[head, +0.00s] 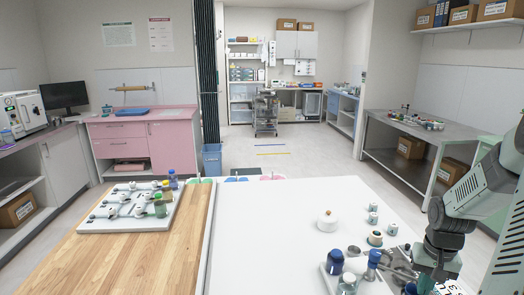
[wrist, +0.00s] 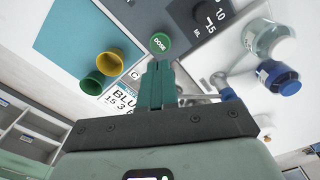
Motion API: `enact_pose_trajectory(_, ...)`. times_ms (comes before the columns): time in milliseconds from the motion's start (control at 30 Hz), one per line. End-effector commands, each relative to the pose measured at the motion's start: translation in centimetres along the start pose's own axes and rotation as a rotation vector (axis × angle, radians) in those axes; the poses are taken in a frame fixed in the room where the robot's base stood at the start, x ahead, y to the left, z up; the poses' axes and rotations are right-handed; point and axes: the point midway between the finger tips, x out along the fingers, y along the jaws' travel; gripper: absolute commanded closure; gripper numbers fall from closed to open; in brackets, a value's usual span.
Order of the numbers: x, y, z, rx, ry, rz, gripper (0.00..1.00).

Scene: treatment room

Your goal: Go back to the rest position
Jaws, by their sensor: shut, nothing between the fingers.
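My gripper shows in the wrist view (wrist: 159,70) with its two teal fingers together and nothing between them. A green cap marked DOSE (wrist: 160,43) lies just beyond the fingertips; I cannot tell whether they touch it. Yellow cup (wrist: 107,63) and green cup (wrist: 92,82) lie to the left. A printed card reading BLU (wrist: 122,100) is partly hidden behind the fingers. In the head view my arm reaches in from the right above the white table's near right corner; its fingertips are not clear there.
In the head view, blue-capped bottles (head: 335,262) stand at the white table's (head: 265,240) near right. A round white container (head: 327,221) and small jars (head: 373,218) stand behind them. A white rack (head: 125,226) of vials stands on the wooden top (head: 130,265). The table's middle is clear.

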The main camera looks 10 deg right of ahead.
Motion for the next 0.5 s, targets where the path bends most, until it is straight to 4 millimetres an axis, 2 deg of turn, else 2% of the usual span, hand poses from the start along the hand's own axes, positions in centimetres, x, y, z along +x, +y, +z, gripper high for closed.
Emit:
enact_pose_trajectory(167,-0.2,-0.2,0.0,-0.003,0.002,0.002,1.00)
enact_pose_trajectory(267,-1.8,-1.4,-0.2,-0.029,0.014,0.020,1.00)
enact_pose_trajectory(367,-5.5,-3.9,-0.1,-0.082,0.044,0.057,1.00)
enact_pose_trajectory(500,-12.4,-9.3,1.2,-0.179,0.116,0.111,1.00)
